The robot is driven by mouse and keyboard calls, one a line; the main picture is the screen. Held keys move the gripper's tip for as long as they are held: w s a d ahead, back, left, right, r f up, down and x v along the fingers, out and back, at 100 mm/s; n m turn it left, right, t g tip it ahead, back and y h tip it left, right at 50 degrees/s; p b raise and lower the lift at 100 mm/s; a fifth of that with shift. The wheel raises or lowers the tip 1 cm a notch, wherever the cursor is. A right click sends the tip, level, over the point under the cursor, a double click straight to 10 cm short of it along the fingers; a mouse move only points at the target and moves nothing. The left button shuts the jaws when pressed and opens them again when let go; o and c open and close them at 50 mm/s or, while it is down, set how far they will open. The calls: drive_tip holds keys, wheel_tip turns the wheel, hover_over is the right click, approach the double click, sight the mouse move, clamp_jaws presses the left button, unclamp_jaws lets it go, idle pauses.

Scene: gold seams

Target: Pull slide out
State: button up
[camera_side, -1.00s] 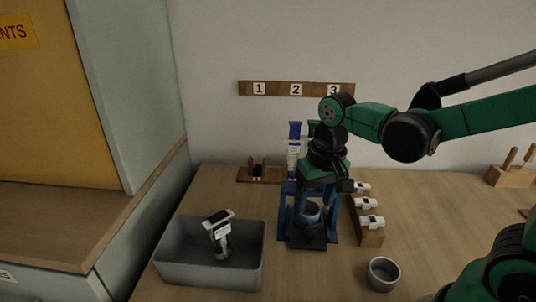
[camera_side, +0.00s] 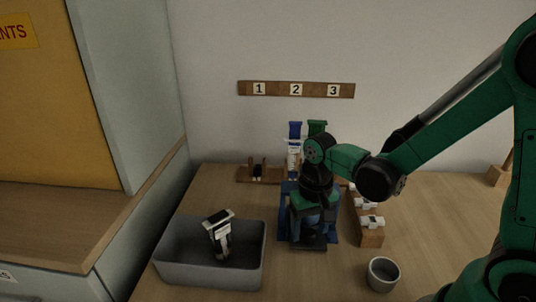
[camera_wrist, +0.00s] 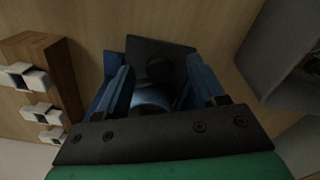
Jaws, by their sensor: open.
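A blue stand (camera_side: 283,213) on the table has a dark plate (camera_side: 308,243) low at its front, which looks like the slide. In the wrist view this plate (camera_wrist: 138,50) reaches out beyond the blue stand (camera_wrist: 202,76), with a dark round part (camera_wrist: 160,68) on it. My gripper (camera_side: 314,212) points down into the stand from above and is open.
A grey bin (camera_side: 190,269) holding a white and black item (camera_side: 221,240) stands to the left. A wooden block (camera_side: 372,238) with several white pieces is close on the right. A grey cup (camera_side: 383,273) stands at front right.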

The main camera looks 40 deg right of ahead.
drive_tip(key=shift+c, duration=0.2)
clamp_jaws()
idle(1.2)
